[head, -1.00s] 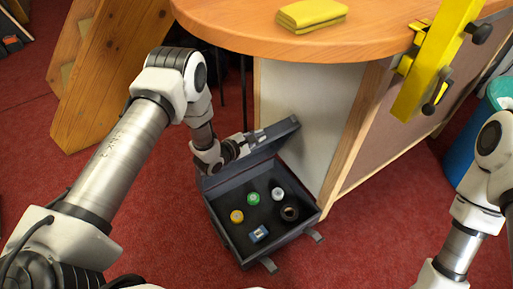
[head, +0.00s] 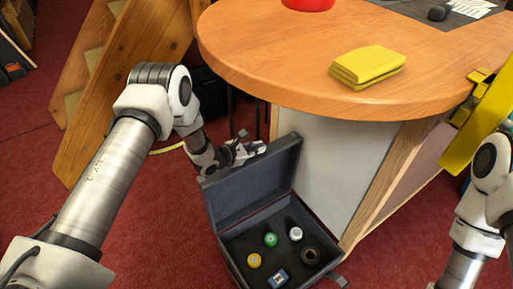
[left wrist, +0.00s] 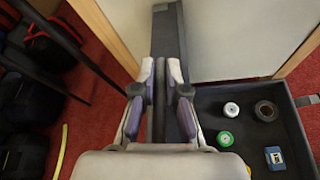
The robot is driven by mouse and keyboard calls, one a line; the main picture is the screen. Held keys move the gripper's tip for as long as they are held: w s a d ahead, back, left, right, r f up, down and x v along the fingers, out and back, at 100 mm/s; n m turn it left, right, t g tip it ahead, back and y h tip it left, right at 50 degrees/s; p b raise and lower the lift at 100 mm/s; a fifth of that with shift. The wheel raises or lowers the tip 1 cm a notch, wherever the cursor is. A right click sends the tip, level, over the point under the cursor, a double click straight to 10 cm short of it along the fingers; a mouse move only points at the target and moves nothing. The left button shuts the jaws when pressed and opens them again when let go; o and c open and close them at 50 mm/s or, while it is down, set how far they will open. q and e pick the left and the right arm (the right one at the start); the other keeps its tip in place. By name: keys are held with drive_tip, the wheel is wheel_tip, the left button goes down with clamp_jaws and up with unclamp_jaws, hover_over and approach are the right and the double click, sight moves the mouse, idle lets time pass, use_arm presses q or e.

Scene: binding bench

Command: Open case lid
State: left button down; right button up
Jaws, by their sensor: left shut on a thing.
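The dark grey case (head: 232,262) stands on the red floor beside the bench. Its lid (head: 262,180) is raised to about upright. My left gripper (head: 254,150) is shut on the lid's upper edge. In the left wrist view the lid (left wrist: 168,40) runs between the fingers of my left gripper (left wrist: 161,95). Inside the case lie a yellow roll (head: 253,260), a green roll (head: 270,239), a white roll (head: 295,233), a dark ring-shaped roll (head: 310,256) and a blue box (head: 278,279). My right arm shows at the right edge, but its gripper is out of view.
The round-ended wooden bench top (head: 290,85) overhangs close behind the case, with a folded yellow cloth (head: 367,67) on it. A yellow frame (head: 482,125) stands at the right. Wooden steps (head: 125,90) stand at the left.

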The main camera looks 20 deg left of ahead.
use_arm(q)
drive_tip(key=shift+s+f, duration=0.1)
drive_tip(key=shift+f, duration=0.05)
drive_tip(key=c, duration=1.2)
unclamp_jaws()
drive_tip(key=shift+f, duration=0.1)
drive_tip(key=shift+a+r, duration=0.15)
drive_tip(key=shift+r, duration=0.05)
wheel_tip(320, 180, up, 4)
hover_over(231, 172)
drive_tip(key=shift+a+r, duration=0.1)
